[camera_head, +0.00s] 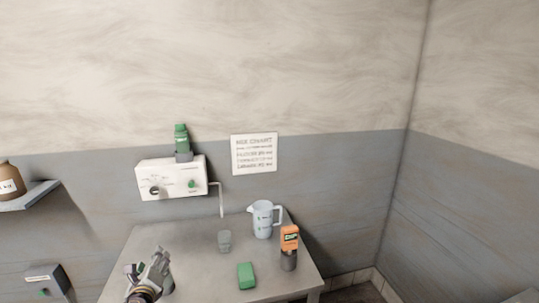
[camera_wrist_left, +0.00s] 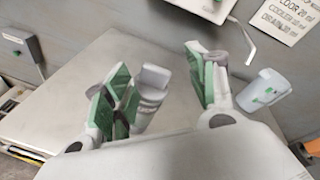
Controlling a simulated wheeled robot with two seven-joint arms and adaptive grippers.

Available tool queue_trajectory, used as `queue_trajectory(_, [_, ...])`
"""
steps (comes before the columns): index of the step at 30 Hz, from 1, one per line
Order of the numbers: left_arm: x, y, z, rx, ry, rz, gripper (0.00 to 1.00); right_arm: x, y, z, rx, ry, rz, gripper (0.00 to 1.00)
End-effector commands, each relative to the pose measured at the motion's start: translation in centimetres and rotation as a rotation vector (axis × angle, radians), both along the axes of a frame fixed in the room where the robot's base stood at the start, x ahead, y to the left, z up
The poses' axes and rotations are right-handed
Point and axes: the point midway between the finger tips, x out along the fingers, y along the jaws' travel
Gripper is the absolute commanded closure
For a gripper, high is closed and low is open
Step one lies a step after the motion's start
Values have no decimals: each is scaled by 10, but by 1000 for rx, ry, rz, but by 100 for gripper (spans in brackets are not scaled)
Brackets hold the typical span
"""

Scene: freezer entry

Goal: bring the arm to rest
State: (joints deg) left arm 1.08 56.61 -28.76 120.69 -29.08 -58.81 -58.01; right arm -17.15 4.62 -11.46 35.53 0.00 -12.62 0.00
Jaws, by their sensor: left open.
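My left gripper (camera_head: 154,268) is low at the left of the table (camera_head: 140,243) in the head view, over its front left part. In the left wrist view the left gripper (camera_wrist_left: 160,85) has its two green-padded fingers spread apart. A pale grey container (camera_wrist_left: 152,88) shows between and beyond the fingers; I cannot tell its exact distance, and the left finger partly covers it. Nothing is clamped in the fingers. My right gripper is in neither view.
A white control box (camera_head: 172,179) with a green bottle (camera_head: 181,138) is on the wall. A shelf (camera_head: 30,197) is left.

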Motion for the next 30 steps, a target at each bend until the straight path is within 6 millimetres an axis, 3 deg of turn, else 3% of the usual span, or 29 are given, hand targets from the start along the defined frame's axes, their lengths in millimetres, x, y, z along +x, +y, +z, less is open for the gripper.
queue_trajectory(15, [-71, -57, -64, -671, 87, 288, 43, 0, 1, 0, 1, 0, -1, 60])
queue_trajectory(30, [-152, -99, -106, -1223, 173, 691, 43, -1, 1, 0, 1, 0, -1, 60])
